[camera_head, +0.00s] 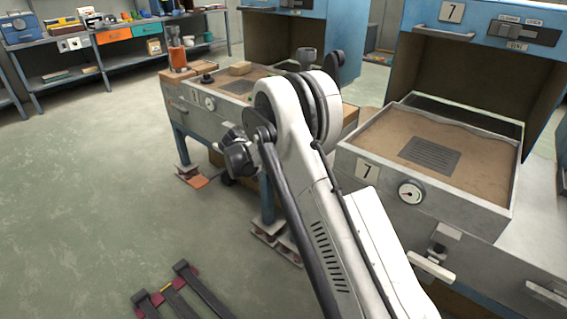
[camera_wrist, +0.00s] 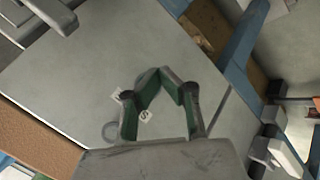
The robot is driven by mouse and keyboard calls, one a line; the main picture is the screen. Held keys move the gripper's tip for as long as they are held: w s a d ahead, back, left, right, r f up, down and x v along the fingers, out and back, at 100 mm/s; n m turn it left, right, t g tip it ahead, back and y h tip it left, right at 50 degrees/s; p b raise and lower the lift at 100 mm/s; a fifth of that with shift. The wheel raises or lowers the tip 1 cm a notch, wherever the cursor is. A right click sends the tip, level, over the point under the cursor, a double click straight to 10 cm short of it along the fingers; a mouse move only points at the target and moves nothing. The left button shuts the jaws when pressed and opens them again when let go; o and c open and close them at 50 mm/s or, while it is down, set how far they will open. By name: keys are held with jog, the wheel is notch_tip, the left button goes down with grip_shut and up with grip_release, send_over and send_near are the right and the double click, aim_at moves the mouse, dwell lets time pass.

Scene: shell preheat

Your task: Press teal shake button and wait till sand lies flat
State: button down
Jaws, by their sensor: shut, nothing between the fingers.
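A sand box marked 7 (camera_head: 343,155) stands at the right in the head view. Brown sand (camera_head: 385,135) fills it, with a slightly wavy far edge. A dark slotted plate (camera_head: 430,154) lies on the sand. I cannot make out a teal button in either view. My gripper (camera_head: 238,155) hangs left of the box, beyond my white arm, over the floor in the picture. In the wrist view my gripper (camera_wrist: 160,75) is shut and empty, its green-lined fingers meeting at the tips in front of a grey panel (camera_wrist: 75,75).
A dial gauge (camera_head: 410,192) and handles (camera_head: 431,267) are on the front of box 7. Another bench (camera_head: 185,115) with a sand tray stands behind my arm. A blue cabinet (camera_head: 417,20) rises behind box 7. Open floor (camera_head: 90,170) lies at left, with a dark rack (camera_head: 175,295) on it.

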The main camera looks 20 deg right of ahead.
jog(key=shift+w+d, duration=0.1)
jog(key=shift+d, duration=0.05)
jog(key=shift+w+d, duration=0.15)
jog(key=shift+d, duration=0.05)
jog(key=shift+w+d, duration=0.25)
jog(key=shift+d, duration=0.1)
dwell(1.0)
jog(key=shift+s+a, duration=0.1)
jog(key=shift+a, duration=0.05)
dwell(0.3)
jog(key=shift+s+a, duration=0.4)
jog(key=shift+a, duration=0.15)
jog(key=s+a, duration=0.2)
jog(key=a, duration=0.2)
jog(key=shift+s+a, duration=0.1)
jog(key=shift+s, duration=0.3)
dwell(0.6)
